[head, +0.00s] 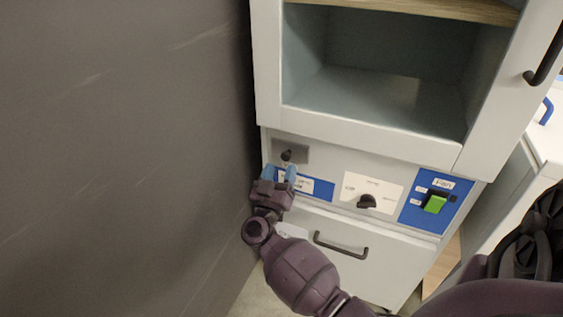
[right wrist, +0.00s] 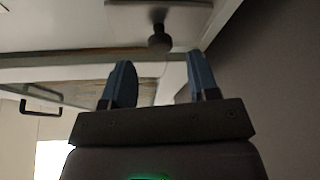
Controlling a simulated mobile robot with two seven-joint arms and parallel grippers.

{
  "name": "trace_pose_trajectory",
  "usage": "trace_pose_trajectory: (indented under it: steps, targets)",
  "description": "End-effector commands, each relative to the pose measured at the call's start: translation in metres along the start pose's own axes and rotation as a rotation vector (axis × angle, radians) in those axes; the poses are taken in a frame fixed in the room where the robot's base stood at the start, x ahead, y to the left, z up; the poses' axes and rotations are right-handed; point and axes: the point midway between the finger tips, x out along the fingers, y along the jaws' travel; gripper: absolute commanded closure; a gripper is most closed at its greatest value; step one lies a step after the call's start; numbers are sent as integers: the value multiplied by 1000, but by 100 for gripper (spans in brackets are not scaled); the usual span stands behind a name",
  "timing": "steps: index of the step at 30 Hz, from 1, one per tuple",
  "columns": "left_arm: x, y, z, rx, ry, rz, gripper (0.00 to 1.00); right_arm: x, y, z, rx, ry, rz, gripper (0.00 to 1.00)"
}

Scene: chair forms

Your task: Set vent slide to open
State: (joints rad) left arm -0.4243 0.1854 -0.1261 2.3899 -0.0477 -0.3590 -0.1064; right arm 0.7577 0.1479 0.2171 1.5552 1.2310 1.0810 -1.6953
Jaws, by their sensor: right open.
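The vent slide looks to be the dark knob (head: 287,155) on a grey plate (head: 303,152) at the left of the cabinet's control panel. The knob (right wrist: 160,40) and its plate (right wrist: 195,18) also show in the right wrist view. My right gripper (head: 280,173) is just below the knob in the head view. In the right wrist view its two blue fingers (right wrist: 160,82) are apart with nothing between them, and the knob is beyond the gap between the tips. The gripper hides part of the blue label beneath the plate. My left gripper is not in view.
A black rotary knob (head: 367,201) and a green switch (head: 435,204) sit to the right on the panel. A drawer handle (head: 341,246) is below. An open compartment (head: 380,95) is above. A dark wall (head: 130,150) stands close on the left.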

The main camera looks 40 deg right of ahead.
Motion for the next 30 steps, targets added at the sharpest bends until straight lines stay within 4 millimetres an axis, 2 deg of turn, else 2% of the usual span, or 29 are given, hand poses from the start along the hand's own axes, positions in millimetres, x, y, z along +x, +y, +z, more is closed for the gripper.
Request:
trace_pose_trajectory:
  steps: [3,9,19,30]
  targets:
    - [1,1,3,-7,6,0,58,15,0,2,-3,1,-2,46]
    - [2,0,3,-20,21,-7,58,31,0,1,-1,0,-2,46]
    - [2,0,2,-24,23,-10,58,34,0,0,0,0,-1,46]
    - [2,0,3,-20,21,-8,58,33,0,0,0,0,-1,100]
